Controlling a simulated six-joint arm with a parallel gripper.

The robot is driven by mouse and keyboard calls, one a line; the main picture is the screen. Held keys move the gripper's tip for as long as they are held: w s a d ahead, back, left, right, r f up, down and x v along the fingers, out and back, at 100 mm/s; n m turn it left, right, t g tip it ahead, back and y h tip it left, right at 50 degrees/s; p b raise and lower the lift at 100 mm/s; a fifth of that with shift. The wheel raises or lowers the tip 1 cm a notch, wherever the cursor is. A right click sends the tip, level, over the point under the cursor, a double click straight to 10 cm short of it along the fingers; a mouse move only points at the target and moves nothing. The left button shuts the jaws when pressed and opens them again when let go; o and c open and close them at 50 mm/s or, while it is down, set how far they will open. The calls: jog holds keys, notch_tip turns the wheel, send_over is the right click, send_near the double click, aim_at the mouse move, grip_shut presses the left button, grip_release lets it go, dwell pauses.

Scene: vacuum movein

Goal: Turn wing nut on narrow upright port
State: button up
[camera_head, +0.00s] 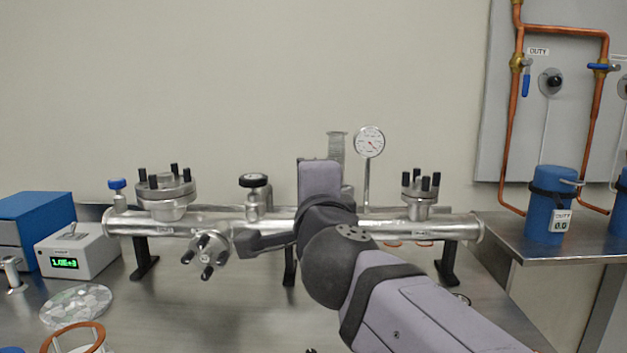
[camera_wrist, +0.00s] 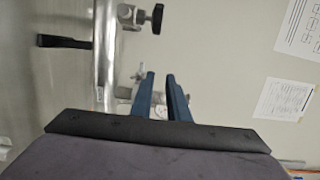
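In the wrist view, my gripper (camera_wrist: 161,76) shows two blue fingers with a narrow gap between their tips. I see nothing clearly held in that gap. A small metal fitting (camera_wrist: 141,76) shows just left of the fingertips, beside the pipe; it may be the clamp and wing nut on the narrow upright port, but it is too small to be sure. More of its metal shows lower, beside the left finger. In the head view, my wrist and arm cover the fingers and most of this part of the pipe (camera_head: 383,226).
A black-knobbed valve (camera_head: 253,181) stands left of my gripper. A ribbed bellows (camera_head: 337,146) and a round gauge (camera_head: 369,142) rise behind and right. Bolted flanges stand at left (camera_head: 166,186) and right (camera_head: 420,186). A lower flange (camera_head: 206,255) faces forward.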

jog(key=a+r+n+g+y+p, duration=0.2)
jog(key=a+r+n+p, duration=0.15)
jog(key=a+p, duration=0.6)
jog(key=s+d+f+n+h+p, duration=0.4)
jog(key=d+f+n+p, duration=0.45)
jog(key=f, duration=0.35)
notch_tip(320, 180, up, 5)
jog(key=d+n+t, duration=0.2)
jog(key=n, duration=0.1)
jog(key=w, duration=0.7)
jog(key=shift+w+h+p, duration=0.15)
jog(key=shift+h+p, duration=0.15)
jog(key=shift+h, duration=0.1)
grip_shut()
